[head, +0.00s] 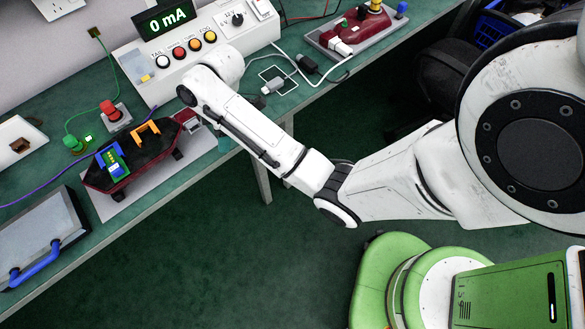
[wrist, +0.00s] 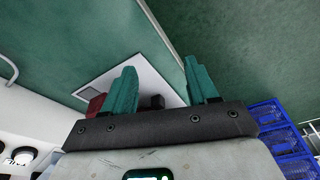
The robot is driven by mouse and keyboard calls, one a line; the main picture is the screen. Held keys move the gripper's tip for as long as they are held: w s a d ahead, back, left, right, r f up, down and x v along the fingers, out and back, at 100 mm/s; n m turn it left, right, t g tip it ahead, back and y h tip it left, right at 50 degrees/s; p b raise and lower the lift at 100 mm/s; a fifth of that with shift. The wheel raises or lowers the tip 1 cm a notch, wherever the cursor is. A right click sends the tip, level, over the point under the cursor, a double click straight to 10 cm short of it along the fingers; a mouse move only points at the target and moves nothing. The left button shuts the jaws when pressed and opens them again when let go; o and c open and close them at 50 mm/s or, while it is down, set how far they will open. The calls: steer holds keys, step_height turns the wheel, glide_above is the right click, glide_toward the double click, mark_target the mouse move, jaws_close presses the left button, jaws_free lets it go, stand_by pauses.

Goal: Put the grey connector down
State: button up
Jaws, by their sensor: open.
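The grey connector (head: 273,88) lies on the green bench top within or across the white outlined square (head: 291,90), with a cable beside it in the head view. It is not recognisable in the wrist view. My gripper (wrist: 161,68) shows two teal fingers spread apart with nothing held between them.
The meter box (head: 190,45) stands behind my wrist. A dark red lamp (head: 135,158) lies on a plate at left, near a grey case (head: 38,235). Blue crates (wrist: 278,128) show in the wrist view.

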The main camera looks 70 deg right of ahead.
steer(key=s+a+f+m, duration=0.3)
steer(key=s+a, duration=0.3)
steer(key=a, duration=0.2)
steer(key=s+a+m+g+h, duration=0.1)
steer(key=s+m, duration=0.4)
steer(key=s, duration=1.1)
steer(key=shift+s+a+r+h, duration=0.2)
steer(key=shift+r+h, duration=0.1)
steer(key=shift+h, duration=0.2)
